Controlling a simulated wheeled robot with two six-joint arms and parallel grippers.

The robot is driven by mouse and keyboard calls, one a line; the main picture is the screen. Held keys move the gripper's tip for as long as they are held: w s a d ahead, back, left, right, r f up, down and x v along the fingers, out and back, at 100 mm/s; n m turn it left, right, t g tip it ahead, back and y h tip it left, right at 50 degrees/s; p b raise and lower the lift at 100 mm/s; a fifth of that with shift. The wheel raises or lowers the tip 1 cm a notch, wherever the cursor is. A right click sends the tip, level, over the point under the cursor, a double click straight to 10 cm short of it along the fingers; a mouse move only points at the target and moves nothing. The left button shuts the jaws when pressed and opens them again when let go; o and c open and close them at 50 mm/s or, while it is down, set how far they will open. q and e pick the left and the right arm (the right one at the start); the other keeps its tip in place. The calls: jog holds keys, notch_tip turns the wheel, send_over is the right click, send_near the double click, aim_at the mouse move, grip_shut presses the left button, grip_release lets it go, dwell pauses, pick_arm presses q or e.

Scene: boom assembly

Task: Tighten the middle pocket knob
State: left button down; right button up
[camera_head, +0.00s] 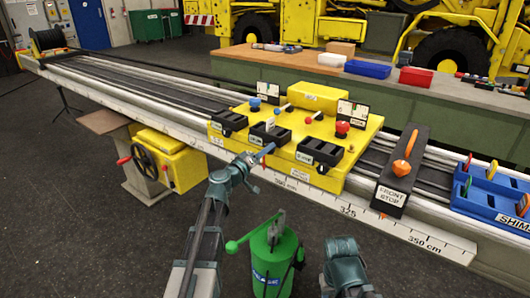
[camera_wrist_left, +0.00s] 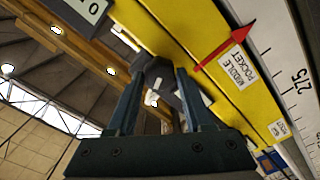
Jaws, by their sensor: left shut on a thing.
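The yellow fixture (camera_head: 302,128) on the rail carries several black pocket blocks along its front. The middle black pocket (camera_head: 270,135) has a small white label. My left gripper (camera_head: 262,154) is at the fixture's front, just below this pocket.
A black front stop (camera_head: 402,170) with an orange knob stands on the rail to the right. A blue rack (camera_head: 490,205) is beyond it. A green canister (camera_head: 275,262) stands in front, between my arms. A yellow handwheel box (camera_head: 170,158) is at the left.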

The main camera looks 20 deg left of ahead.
pick_arm(q)
jog(key=m, duration=0.4)
jog(key=shift+s+d+m, duration=0.1)
jog(key=shift+m, duration=0.3)
dwell(0.4)
jog(key=shift+c, duration=1.5)
grip_release()
jog(key=v, duration=1.3)
jog(key=shift+s, duration=0.35)
